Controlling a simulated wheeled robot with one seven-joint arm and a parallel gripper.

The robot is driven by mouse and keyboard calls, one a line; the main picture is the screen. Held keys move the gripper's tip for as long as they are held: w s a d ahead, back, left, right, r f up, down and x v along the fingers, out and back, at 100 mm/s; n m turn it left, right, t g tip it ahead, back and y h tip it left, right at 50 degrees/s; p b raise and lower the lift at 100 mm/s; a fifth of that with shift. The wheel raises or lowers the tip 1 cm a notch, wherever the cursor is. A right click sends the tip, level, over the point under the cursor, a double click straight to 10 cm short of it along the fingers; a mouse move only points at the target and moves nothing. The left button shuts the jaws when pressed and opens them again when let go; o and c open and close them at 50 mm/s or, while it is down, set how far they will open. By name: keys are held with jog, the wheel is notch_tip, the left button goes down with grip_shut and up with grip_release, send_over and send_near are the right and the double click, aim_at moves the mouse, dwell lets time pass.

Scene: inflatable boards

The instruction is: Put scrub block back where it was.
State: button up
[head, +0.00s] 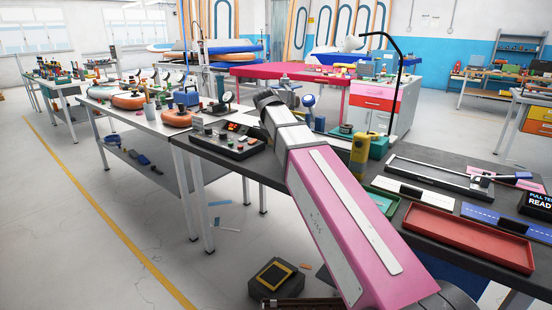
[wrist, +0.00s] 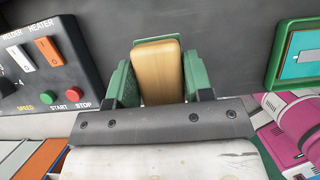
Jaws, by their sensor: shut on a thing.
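The scrub block (wrist: 158,72) is a tan, wood-coloured block with rounded corners, seen in the wrist view. My gripper (wrist: 158,82) has green fingers on either side of it and is shut on it. The block sticks out beyond the fingers over a dark grey tabletop (wrist: 225,45). I cannot tell whether its underside touches the table. In the head view my pink and grey arm reaches over the dark workbench, and the block and fingers cannot be made out there.
A control box (head: 232,138) with buttons stands left of my arm; it shows in the wrist view (wrist: 45,62). A green-framed tray (wrist: 297,58) lies right of the block. A yellow device (head: 360,155), red tray (head: 470,240) and slim black-framed tool (head: 435,178) occupy the bench's right.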

aim_at(277, 164)
jog(key=shift+f, duration=3.95)
jog(key=o, duration=0.9)
jog(key=shift+f, duration=0.1)
jog(key=v, duration=1.2)
jog(key=shift+s, duration=0.1)
